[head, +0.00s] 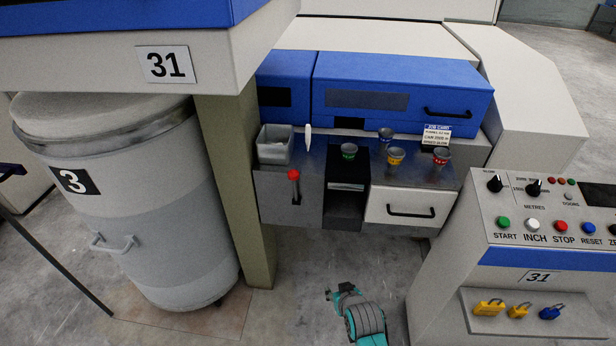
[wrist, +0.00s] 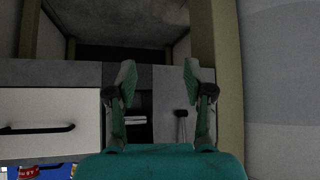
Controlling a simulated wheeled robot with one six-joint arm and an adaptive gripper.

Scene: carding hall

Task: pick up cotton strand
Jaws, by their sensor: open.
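No cotton strand can be told for sure. A small upright white piece (head: 308,137) stands beside the grey bin on the machine's metal shelf in the head view; I cannot tell whether it is the strand. Pale strips (head: 347,186) show in the dark slot under the shelf, and in the wrist view (wrist: 135,120). My gripper (wrist: 158,78) is open, with nothing visible between its fingers. It is low in front of the machine, facing the slot and lever panel, apart from both. In the head view my teal arm end shows near the bottom.
A red-knobbed lever (head: 294,175) and white drawer (head: 408,208) flank the slot. Can 3 (head: 140,200) and a post (head: 236,180) are left; a control panel (head: 545,255) is right.

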